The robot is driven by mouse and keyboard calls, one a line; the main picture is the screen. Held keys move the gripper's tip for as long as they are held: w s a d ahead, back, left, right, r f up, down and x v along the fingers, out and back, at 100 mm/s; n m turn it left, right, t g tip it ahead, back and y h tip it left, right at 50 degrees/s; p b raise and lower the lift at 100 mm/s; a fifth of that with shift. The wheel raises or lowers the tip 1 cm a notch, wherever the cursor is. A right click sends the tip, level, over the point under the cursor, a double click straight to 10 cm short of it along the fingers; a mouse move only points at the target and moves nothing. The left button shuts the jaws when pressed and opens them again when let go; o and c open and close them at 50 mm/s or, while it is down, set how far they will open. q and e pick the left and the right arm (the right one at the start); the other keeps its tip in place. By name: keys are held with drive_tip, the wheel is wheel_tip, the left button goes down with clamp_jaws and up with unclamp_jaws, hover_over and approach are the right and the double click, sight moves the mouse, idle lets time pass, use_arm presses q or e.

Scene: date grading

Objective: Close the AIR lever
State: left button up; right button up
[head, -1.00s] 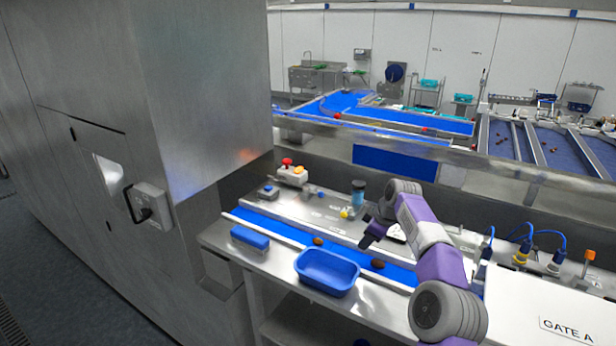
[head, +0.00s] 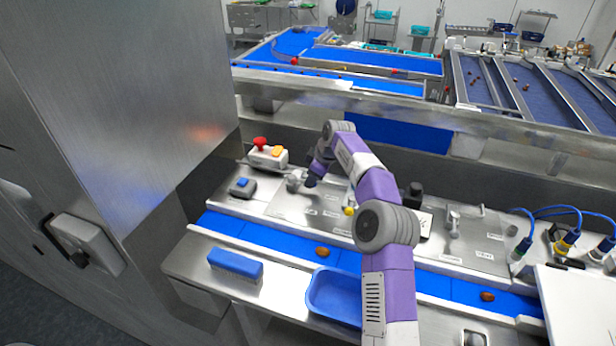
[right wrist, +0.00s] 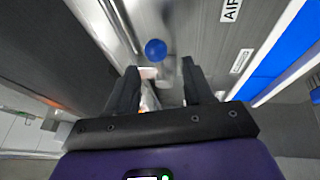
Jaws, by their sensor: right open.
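The AIR lever's round blue knob (right wrist: 155,50) shows in the right wrist view, just beyond my fingertips and between their lines. The AIR label (right wrist: 231,10) is on the steel panel to its right. My right gripper (right wrist: 160,66) is open, with a dark finger on each side and no object clearly held. In the head view my right gripper (head: 306,181) is low over the back steel panel, beside a small grey fitting (head: 293,181). The gripper hides the knob there, and I cannot tell whether it touches the lever. My left gripper is out of view.
A white box (head: 268,157) with a red button stands behind the gripper, and a grey box (head: 242,190) with a blue button stands left. The blue belt (head: 280,240) carries brown dates. A blue brush (head: 235,264) and blue tray (head: 322,300) are in front.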

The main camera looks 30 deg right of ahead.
drive_tip(key=x, duration=0.3)
drive_tip(key=shift+w+f, duration=0.1)
drive_tip(key=shift+w, duration=0.2)
drive_tip(key=shift+s, duration=0.1)
clamp_jaws()
